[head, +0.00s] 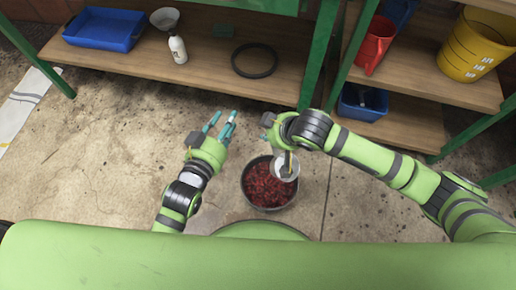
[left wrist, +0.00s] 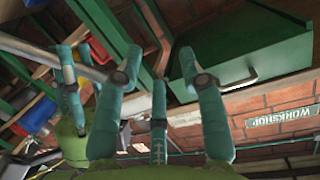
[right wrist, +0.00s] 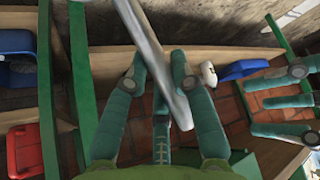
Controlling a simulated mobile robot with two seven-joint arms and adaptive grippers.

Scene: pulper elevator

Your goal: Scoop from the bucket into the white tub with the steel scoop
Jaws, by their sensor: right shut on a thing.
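The bucket (head: 246,200) stands on the floor in the head view, full of dark red fruit. The steel scoop (head: 288,171) is over its upper right part; I cannot tell whether it touches the fruit. My right gripper (head: 268,123) is shut on the scoop's handle, which crosses between its fingers in the right wrist view (right wrist: 158,62). My left gripper (head: 226,124) is open and empty, left of the right gripper and beyond the bucket's rim. The handle also shows in the left wrist view (left wrist: 48,52). I cannot make out the white tub in any view.
Another shelf at right holds a red jug (head: 374,45) and a yellow bucket (head: 478,45).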

